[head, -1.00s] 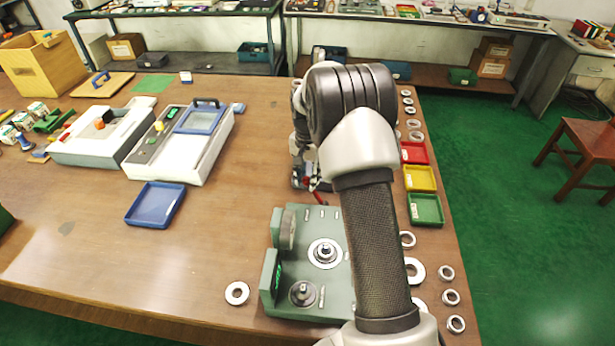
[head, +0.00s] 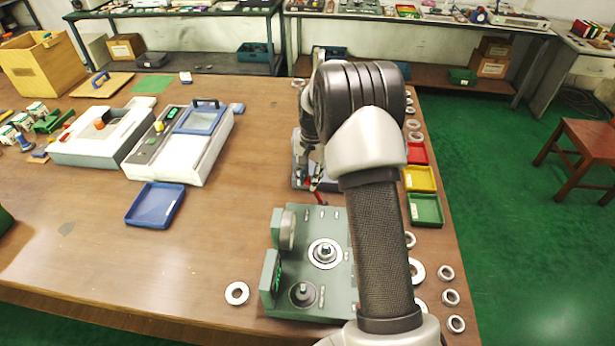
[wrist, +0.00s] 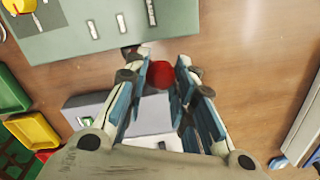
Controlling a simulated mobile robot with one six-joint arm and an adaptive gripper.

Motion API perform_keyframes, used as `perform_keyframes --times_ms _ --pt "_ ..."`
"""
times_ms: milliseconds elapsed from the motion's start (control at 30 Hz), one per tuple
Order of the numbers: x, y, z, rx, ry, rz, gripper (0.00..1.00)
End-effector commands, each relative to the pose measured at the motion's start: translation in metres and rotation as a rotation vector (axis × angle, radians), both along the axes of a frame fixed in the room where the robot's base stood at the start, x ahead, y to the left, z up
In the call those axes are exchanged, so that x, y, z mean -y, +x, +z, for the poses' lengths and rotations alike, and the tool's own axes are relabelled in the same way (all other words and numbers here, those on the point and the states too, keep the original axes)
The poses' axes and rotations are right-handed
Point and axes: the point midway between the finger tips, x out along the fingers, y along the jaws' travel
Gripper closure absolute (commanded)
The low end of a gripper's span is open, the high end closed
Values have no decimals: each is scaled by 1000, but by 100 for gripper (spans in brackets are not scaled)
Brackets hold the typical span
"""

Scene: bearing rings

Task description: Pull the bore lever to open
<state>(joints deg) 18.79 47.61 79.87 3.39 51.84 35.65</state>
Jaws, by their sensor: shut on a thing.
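The bore lever's red knob (wrist: 158,75) sits between the two fingers of my gripper (wrist: 160,82) in the wrist view, and the gripper is shut on it. In the head view, a short red piece of the lever (head: 319,196) shows just below my gripper (head: 316,180). A grey block-shaped device (head: 298,175) stands behind and below the fingers. It also shows in the wrist view (wrist: 85,112), partly covered by the fingers. The lever's lower end and pivot are hidden.
A green fixture (head: 325,295) with round posts stands close in front of the gripper. Red (head: 417,153), yellow (head: 420,179) and green (head: 426,209) trays and several metal rings line the right table edge. A blue tray (head: 155,205) lies left; the table between is clear.

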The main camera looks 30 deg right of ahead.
Motion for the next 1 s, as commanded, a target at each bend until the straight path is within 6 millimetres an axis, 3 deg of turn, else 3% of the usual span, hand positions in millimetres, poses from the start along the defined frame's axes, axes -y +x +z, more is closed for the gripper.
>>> perform_keyframes --times_ms 733,1000 --pt "69 -46 0 334 491 -7 100" --pt "85 -57 -6 329 484 -1 100"
